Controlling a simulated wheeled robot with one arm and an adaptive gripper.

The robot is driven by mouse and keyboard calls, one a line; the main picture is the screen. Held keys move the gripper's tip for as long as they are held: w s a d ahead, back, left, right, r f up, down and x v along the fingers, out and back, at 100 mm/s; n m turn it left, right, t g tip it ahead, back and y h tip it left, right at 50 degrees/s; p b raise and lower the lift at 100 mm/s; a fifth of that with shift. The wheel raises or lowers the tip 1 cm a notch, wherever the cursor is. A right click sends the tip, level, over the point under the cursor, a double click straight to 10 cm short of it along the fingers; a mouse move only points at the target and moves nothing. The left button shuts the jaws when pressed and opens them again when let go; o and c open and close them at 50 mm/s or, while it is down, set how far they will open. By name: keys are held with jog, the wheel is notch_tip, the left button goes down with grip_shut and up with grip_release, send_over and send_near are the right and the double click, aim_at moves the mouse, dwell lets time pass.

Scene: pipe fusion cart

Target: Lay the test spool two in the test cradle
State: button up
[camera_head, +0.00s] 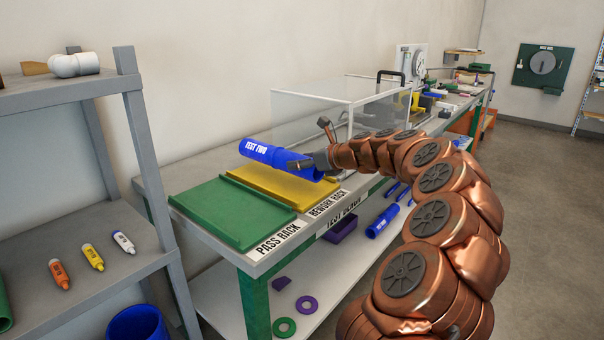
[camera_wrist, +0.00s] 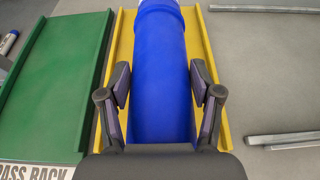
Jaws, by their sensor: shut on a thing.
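The test spool two (camera_head: 280,158) is a blue cylinder with white "TEST TWO" lettering. My gripper (camera_head: 312,164) is shut on it near its right end and holds it above the yellow rework rack. In the wrist view the spool (camera_wrist: 160,70) runs away from me between the two fingers of my gripper (camera_wrist: 160,103), over the yellow rack. The test cradle cannot be made out for sure; a clear-walled enclosure (camera_head: 311,114) stands on the bench behind the spool, and my arm hides part of it.
The green pass rack (camera_head: 230,212) and yellow rework rack (camera_head: 290,192) lie at the bench's near end. Another blue cylinder (camera_head: 382,222), a purple bin (camera_head: 340,228) and rings lie on the lower shelf. A grey shelf unit (camera_head: 90,90) stands at left. Floor at right is clear.

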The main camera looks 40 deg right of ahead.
aim_at(302, 173)
jog(key=shift+f+b, duration=0.35)
jog(key=shift+f, duration=1.45)
jog(key=o, duration=1.4)
jog(key=shift+o, duration=0.2)
jog(key=v, duration=1.2)
jog(key=shift+p, duration=0.3)
